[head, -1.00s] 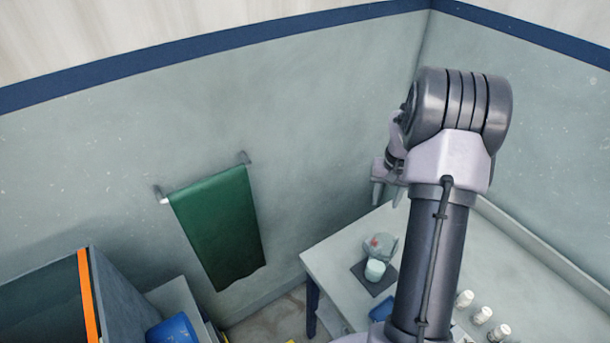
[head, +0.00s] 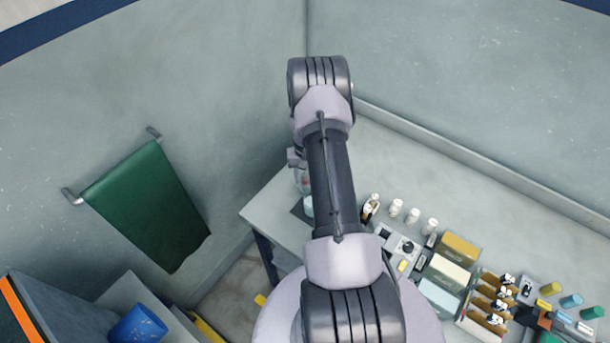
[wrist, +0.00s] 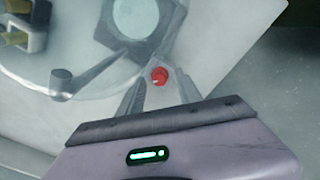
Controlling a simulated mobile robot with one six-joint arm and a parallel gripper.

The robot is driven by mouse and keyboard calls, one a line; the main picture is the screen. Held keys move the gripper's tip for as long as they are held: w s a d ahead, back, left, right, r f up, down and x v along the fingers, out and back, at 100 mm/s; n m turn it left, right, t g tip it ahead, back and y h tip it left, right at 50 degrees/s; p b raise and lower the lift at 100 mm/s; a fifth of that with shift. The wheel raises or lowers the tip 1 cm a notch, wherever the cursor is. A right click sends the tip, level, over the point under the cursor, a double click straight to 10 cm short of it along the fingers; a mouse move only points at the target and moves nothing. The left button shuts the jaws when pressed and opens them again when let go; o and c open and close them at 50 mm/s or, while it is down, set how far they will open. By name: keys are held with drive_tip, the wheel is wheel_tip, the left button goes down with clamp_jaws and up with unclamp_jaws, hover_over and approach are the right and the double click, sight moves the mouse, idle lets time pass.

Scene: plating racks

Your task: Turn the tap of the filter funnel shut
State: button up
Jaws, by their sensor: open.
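The filter funnel shows in the wrist view as a large, clear round vessel (wrist: 60,65) at the upper left. Its small red tap (wrist: 160,76) is near the middle of that view. My gripper (wrist: 156,66) is open, with its grey fingers on either side of the red tap in the picture. I cannot tell whether either finger touches it. In the head view my arm hides most of the funnel (head: 302,182) and the fingertips. A pale cup (head: 308,206) stands beside the funnel on a dark mat (head: 297,210).
The funnel is near the left end of a grey bench (head: 262,208) against the wall. Several white bottles (head: 413,216), boxes (head: 459,249) and a rack (head: 490,305) stand farther right. A green towel (head: 147,207) hangs on the left wall.

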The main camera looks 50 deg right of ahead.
clamp_jaws()
drive_tip(key=shift+n+b, duration=0.35)
drive_tip(key=shift+n, duration=0.05)
drive_tip(key=n+b, duration=0.2)
drive_tip(key=shift+n, duration=0.4)
drive_tip(key=n+b, duration=0.2)
drive_tip(key=n, duration=0.3)
drive_tip(key=shift+r, duration=0.1)
drive_tip(key=shift+w, duration=0.1)
idle(0.3)
unclamp_jaws()
drive_tip(key=shift+a, duration=0.1)
